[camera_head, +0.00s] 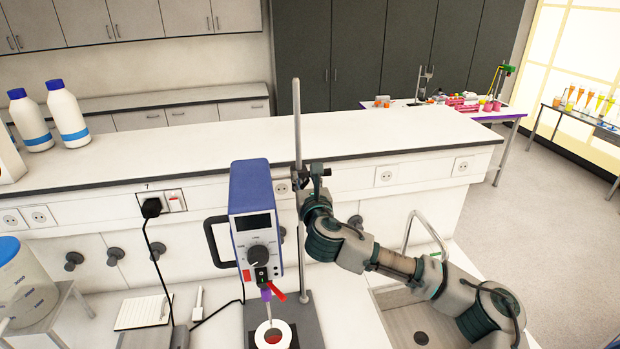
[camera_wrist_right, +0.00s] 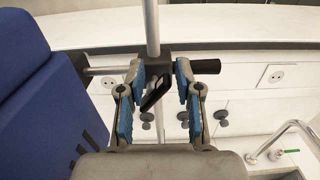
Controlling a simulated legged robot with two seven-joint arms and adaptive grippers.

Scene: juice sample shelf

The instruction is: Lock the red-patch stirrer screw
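The stirrer (camera_head: 252,215) is a blue-topped unit with a light front, a black dial and a small red patch at its lower left. It is mounted beside a vertical metal rod (camera_head: 297,120). In the right wrist view, a dark clamp joins the rod (camera_wrist_right: 151,25) to the blue housing (camera_wrist_right: 40,95), and its black screw handle (camera_wrist_right: 157,92) sits tilted below the clamp. My right gripper (camera_head: 318,172) is at the clamp. In the wrist view its blue-padded fingers (camera_wrist_right: 162,76) stand apart on either side of the screw handle, with visible gaps. My left gripper is not in view.
A large beaker (camera_head: 25,290) and a notepad (camera_head: 143,312) are at the left. A sink (camera_head: 420,310) lies under my right arm. The raised white shelf (camera_head: 230,140) runs behind.

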